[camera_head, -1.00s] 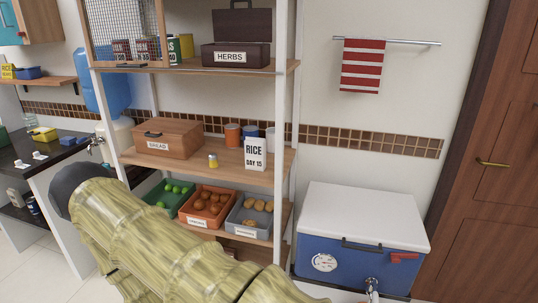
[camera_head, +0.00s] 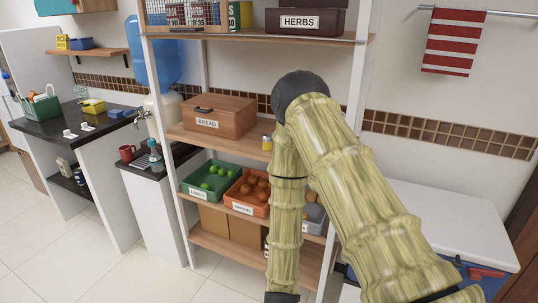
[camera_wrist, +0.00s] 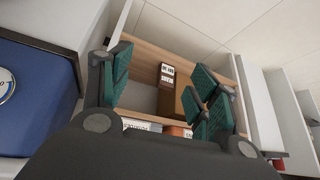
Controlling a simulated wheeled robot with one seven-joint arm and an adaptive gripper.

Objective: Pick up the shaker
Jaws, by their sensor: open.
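In the head view my arm bends down in front of the shelves, and the fingers are out of sight.
Below are a green crate (camera_head: 199,195) of limes and an orange crate (camera_head: 246,208). The herbs box (camera_head: 305,21) is on the shelf above. A blue cooler (camera_wrist: 36,90) stands close beside my gripper. My arm hides the shelf's right part.

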